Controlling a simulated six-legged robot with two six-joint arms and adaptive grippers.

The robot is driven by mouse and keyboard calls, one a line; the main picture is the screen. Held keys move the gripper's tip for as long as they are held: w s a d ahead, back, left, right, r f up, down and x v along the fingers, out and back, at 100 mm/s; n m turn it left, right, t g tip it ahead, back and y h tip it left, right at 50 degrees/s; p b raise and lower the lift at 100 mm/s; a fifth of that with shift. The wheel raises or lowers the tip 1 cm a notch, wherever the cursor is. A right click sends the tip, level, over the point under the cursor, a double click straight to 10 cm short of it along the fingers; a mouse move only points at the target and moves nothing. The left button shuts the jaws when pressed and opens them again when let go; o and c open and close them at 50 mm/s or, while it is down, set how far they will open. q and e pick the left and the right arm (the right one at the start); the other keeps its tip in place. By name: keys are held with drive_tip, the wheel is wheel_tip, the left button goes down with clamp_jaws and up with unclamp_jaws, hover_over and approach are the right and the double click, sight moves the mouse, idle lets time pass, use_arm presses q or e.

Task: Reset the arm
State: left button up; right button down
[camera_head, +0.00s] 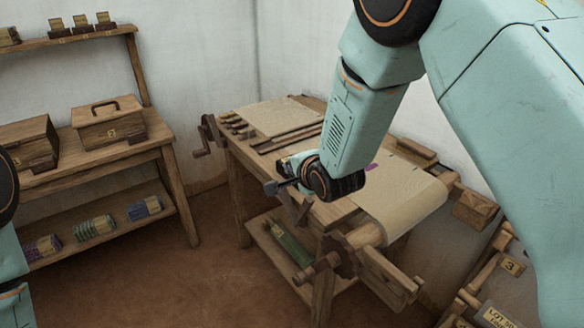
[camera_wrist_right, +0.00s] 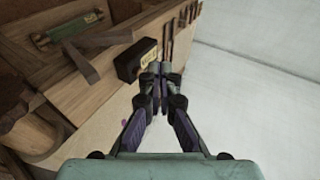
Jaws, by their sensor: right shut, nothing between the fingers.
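My right arm reaches down from the upper right in the head view. Its gripper (camera_head: 272,187) is over the wooden handloom (camera_head: 240,150), partly hidden by my own wrist. In the right wrist view the fingers (camera_wrist_right: 160,69) are closed together with nothing between them. A dark block with a yellow label (camera_wrist_right: 137,60) lies just left of the fingertips there; I cannot tell whether they touch it. Cream cloth (camera_head: 408,200) lies over the loom's front right end. Part of my left arm shows at the left edge, but its gripper is out of view.
A wooden side table (camera_head: 165,145) on the left holds lidded boxes (camera_head: 108,127), with patterned rolls (camera_head: 93,228) on its lower shelf. A green item (camera_head: 290,243) lies on the loom's lower shelf. A rack (camera_head: 462,300) stands at lower right. The floor (camera_head: 190,280) between is clear.

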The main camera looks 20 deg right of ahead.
idle(0.3)
drive_tip(key=s+d+f+n+g+b, duration=0.1)
drive_tip(key=s+f+n+g, duration=0.3)
drive_tip(key=s+f, duration=0.6)
drive_tip(key=s+d+f+n+g+h+b, duration=0.1)
drive_tip(key=s+f+n, duration=0.5)
drive_tip(key=s, duration=1.4)
drive_tip(key=s+d+f+n+g+b, duration=0.3)
drive_tip(key=s+f+n+g+b, duration=0.2)
drive_tip(key=s+f, duration=0.9)
drive_tip(key=shift+s+d+f+g, duration=0.15)
drive_tip(key=shift+s+f+g, duration=0.15)
drive_tip(key=shift+s+g, duration=0.5)
drive_tip(key=shift+w, duration=0.2)
